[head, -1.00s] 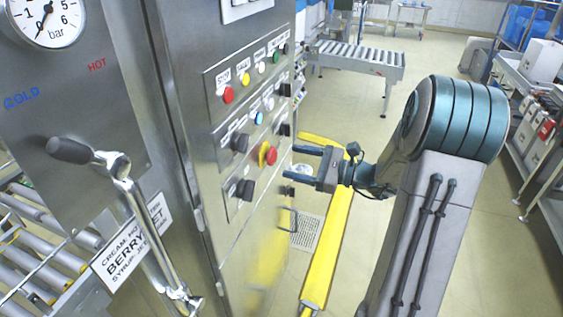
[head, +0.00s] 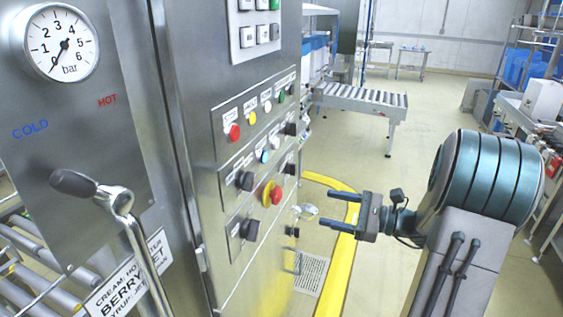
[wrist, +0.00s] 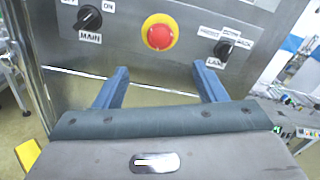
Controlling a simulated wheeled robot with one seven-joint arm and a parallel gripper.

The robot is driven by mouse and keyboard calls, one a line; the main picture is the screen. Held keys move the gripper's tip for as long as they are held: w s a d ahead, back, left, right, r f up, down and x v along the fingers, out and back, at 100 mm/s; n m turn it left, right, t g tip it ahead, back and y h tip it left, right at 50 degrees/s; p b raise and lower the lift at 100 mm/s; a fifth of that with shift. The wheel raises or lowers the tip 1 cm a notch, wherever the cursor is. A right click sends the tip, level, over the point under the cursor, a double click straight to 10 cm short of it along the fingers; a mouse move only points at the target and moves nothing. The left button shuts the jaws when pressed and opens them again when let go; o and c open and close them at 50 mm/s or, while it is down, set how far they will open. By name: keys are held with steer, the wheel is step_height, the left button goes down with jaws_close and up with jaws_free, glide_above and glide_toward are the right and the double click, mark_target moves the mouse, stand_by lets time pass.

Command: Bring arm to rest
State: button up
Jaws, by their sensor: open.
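My gripper (head: 340,209) is open and empty in the head view. Its two dark blue fingers point left toward the steel control cabinet (head: 240,275), with a gap between the fingertips and the panel. In the wrist view the two fingers (wrist: 163,85) stand well apart with nothing between them. Beyond them are the red emergency stop button (wrist: 159,36) on its yellow ring, a black MAIN knob (wrist: 90,19) on the left and another black knob (wrist: 223,48) on the right. The emergency stop also shows in the head view (head: 272,194).
A pressure gauge (head: 62,44) and a lever with a dark grip (head: 75,184) are on the left. A yellow floor rail (head: 340,262) runs below my gripper. A roller conveyor (head: 362,99) stands behind. Shelving (head: 548,95) lines the right. Open floor lies between.

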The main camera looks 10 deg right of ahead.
steer(key=s+a+f+n+g+h, duration=0.2)
steer(key=s+a+n+g+h, duration=0.2)
steer(key=s+a+n+g, duration=0.75)
steer(key=s+n+t+h, duration=0.4)
steer(key=s+n+h, duration=0.4)
steer(key=h, duration=0.3)
steer(key=shift+n+t, duration=0.35)
steer(key=shift+n, duration=0.5)
steer(key=shift+s, duration=0.1)
steer(key=shift+c, duration=0.4)
